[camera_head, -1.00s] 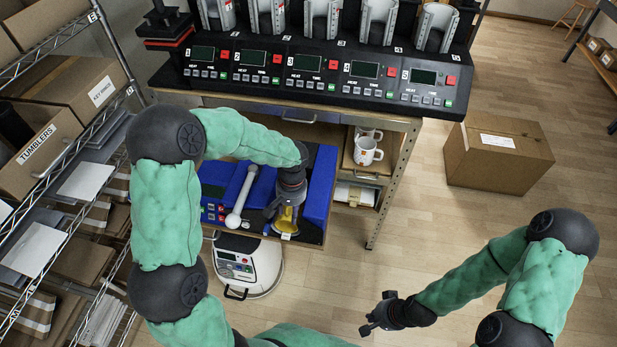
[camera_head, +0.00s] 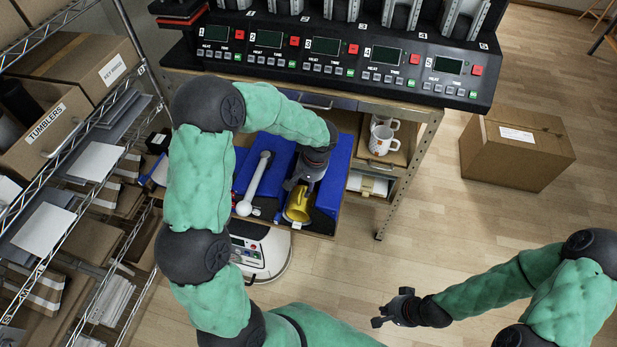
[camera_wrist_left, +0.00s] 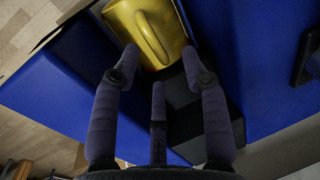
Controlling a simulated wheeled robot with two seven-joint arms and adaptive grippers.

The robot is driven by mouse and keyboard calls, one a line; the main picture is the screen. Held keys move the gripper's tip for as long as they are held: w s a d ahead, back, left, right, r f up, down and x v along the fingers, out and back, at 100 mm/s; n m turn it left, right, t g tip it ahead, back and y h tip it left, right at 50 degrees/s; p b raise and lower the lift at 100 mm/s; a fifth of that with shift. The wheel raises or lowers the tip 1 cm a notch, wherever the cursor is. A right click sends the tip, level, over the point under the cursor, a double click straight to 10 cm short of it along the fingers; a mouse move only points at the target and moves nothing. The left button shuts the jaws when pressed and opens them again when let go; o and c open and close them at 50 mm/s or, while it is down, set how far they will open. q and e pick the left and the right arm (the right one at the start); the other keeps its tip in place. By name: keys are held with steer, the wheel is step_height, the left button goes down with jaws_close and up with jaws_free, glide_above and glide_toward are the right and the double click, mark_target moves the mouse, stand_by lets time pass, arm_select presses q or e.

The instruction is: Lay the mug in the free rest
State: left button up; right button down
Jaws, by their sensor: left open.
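The yellow mug (camera_head: 298,206) is at the front of a pulled-out drawer, beside a blue block (camera_head: 335,180). It appears to lie on its side; the wrist view shows the mug (camera_wrist_left: 125,28) with its handle upward, by a black surface between blue walls. My left gripper (camera_head: 298,184) is just behind the mug in the head view. In the wrist view its fingers (camera_wrist_left: 160,58) are spread, with the fingertips close to the mug; contact cannot be told. My right gripper (camera_head: 389,307) is open and empty above the floor at lower right.
A white rod with a ball end (camera_head: 255,182) lies in the drawer left of the mug. White mugs (camera_head: 382,138) stand on a shelf at right. The press panel (camera_head: 340,55) spans the back of the bench. A wire rack (camera_head: 130,60) stands at left; a carton (camera_head: 517,147) stands on the floor.

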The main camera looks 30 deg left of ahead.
mark_target(303, 189)
arm_select(q)
steer(key=shift+s+a+f+b, duration=0.1)
steer(key=shift+a+f+b, duration=0.05)
steer(key=shift+f, duration=0.7)
steer(key=shift+a+f+b, duration=0.15)
steer(key=shift+f, duration=0.7)
steer(key=shift+c, duration=0.3)
jaws_close()
steer(key=shift+r, duration=0.2)
steer(key=shift+s, duration=0.1)
steer(key=s+d+b, duration=0.3)
steer(key=s+b, duration=0.1)
steer(key=s, duration=0.9)
stand_by(1.1)
steer(key=shift+r, duration=0.25)
